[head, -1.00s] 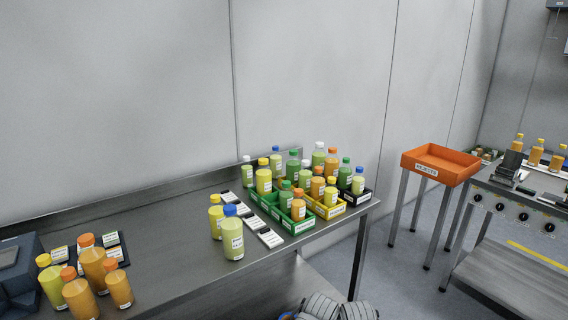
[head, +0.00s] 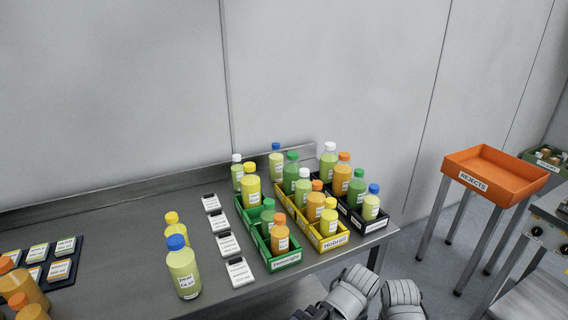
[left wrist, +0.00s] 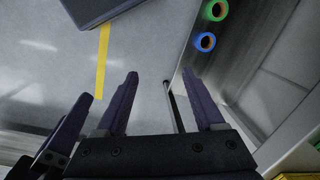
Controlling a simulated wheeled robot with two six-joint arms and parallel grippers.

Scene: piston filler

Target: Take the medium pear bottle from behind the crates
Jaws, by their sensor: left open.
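Behind the crates stand pale green bottles: one with a blue cap (head: 276,165) and a smaller-looking one with a white cap (head: 237,174). A larger pale green bottle with a white cap (head: 327,165) stands farther right at the back. Their labels are too small to read, so I cannot tell which is the medium pear. In the left wrist view my left gripper (left wrist: 162,85) is open and empty, above the floor beside a metal table edge. Another dark finger, likely of my right gripper, shows at the left there; its jaw state is unclear.
Green (head: 285,262), yellow (head: 331,244) and black (head: 376,226) crates hold several bottles at the table's right end. A pale green blue-capped bottle (head: 184,272) and a yellow one stand left of label cards (head: 228,244). An orange rejects tray (head: 497,172) stands right, across a floor gap.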

